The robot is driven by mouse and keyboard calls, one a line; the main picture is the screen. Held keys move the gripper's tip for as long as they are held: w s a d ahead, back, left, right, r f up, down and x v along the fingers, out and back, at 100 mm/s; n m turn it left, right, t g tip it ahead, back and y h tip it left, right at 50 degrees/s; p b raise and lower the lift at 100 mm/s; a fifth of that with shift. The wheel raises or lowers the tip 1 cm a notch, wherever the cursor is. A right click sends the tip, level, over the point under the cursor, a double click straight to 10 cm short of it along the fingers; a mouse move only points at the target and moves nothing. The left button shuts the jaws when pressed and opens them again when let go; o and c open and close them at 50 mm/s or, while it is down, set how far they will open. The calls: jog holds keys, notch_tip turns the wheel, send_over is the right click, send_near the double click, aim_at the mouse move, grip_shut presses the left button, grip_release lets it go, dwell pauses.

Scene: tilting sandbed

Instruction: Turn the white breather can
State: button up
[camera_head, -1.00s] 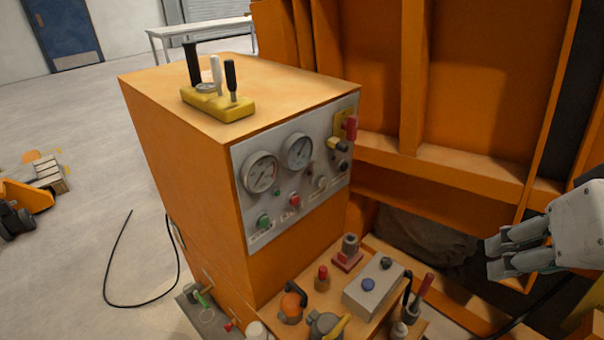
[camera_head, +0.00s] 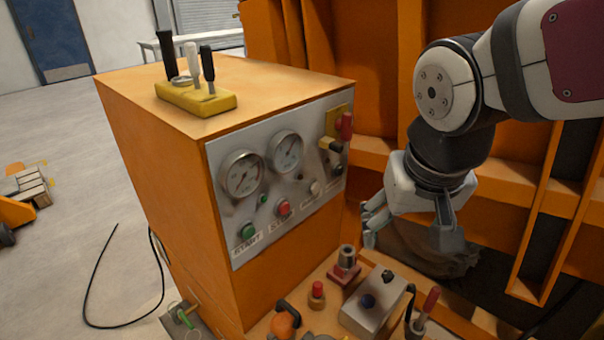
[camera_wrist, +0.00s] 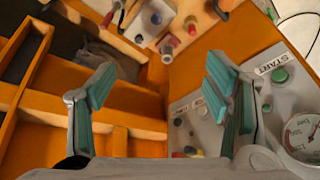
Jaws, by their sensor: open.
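I cannot make out the white breather can in either view now. The lower edge of the head view cuts off the front of the orange fittings shelf (camera_head: 262,329). My gripper (camera_head: 408,232) hangs fingers down, to the right of the gauge panel and above the back of the shelf. In the wrist view its two teal-padded fingers (camera_wrist: 158,85) stand wide apart with nothing between them. Beyond them are the shelf's fittings and the panel.
The orange cabinet (camera_head: 155,175) carries a panel with gauges (camera_head: 243,174) and buttons. The shelf holds a red-based fitting (camera_head: 345,268), a red button post (camera_head: 317,294), a grey box (camera_head: 374,308) and a red-handled lever (camera_head: 428,304). Orange ribbed walls (camera_head: 375,60) stand behind.

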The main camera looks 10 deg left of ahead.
jog(key=w+a+f+n+g+b, duration=0.1)
jog(key=w+a+f+b, duration=0.2)
jog(key=a+f, duration=0.55)
jog(key=w+a+f+n+g+b, duration=0.1)
jog(key=w+a+f+b, duration=0.15)
jog(key=a+f, duration=0.6)
jog(key=s+a+f+g+b, duration=0.1)
jog(key=s+a+f+b, duration=0.2)
jog(key=a+f, duration=0.55)
jog(key=s+a+f+g+b, duration=0.1)
jog(key=s+a+f+b, duration=0.3)
jog(key=f, duration=0.8)
jog(key=shift+n, duration=0.4)
jog(key=f, duration=1.2)
jog(key=shift+w+a+f+b, duration=0.1)
jog(key=shift+a+f+b, duration=0.2)
jog(key=c, duration=1.1)
